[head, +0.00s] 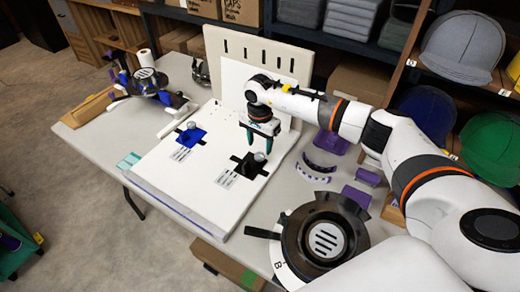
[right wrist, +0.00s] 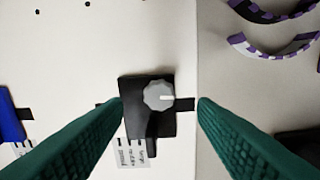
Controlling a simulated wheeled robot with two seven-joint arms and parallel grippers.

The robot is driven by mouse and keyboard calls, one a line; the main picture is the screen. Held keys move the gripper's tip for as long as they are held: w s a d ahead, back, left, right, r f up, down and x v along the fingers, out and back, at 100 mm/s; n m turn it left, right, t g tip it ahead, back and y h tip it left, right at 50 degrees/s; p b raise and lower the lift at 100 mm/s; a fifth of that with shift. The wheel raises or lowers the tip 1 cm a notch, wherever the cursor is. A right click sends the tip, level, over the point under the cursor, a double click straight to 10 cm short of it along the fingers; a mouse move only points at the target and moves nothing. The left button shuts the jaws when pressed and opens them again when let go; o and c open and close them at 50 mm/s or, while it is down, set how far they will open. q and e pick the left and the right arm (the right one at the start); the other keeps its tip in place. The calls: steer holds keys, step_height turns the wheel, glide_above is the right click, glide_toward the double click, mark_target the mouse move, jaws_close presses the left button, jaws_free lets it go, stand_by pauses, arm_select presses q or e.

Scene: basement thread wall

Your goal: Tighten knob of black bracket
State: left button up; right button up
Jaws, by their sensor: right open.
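The black bracket (head: 245,168) lies on the right part of the white board (head: 200,190) in the head view. Its light grey knob (head: 259,156) has a white pointer mark. In the right wrist view the bracket (right wrist: 135,90) is in the middle, with the knob (right wrist: 159,96) on it. My right gripper (head: 258,152) is above the bracket. In the right wrist view its green fingers (right wrist: 160,103) are open on either side of the knob, with gaps, not touching it. A blue bracket (head: 190,136) lies to the left on the board. My left gripper is not in view.
A white perforated upright panel (head: 245,65) stands behind the board. Purple curved parts (head: 322,160) and a round black device (head: 325,240) lie to the right on the table. A dark device with a white roll (head: 145,62) stands at the back left.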

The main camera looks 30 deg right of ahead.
mark_target(260, 155)
steer(key=shift+f, duration=2.15)
steer(key=shift+c, duration=0.4)
steer(key=c, duration=0.9)
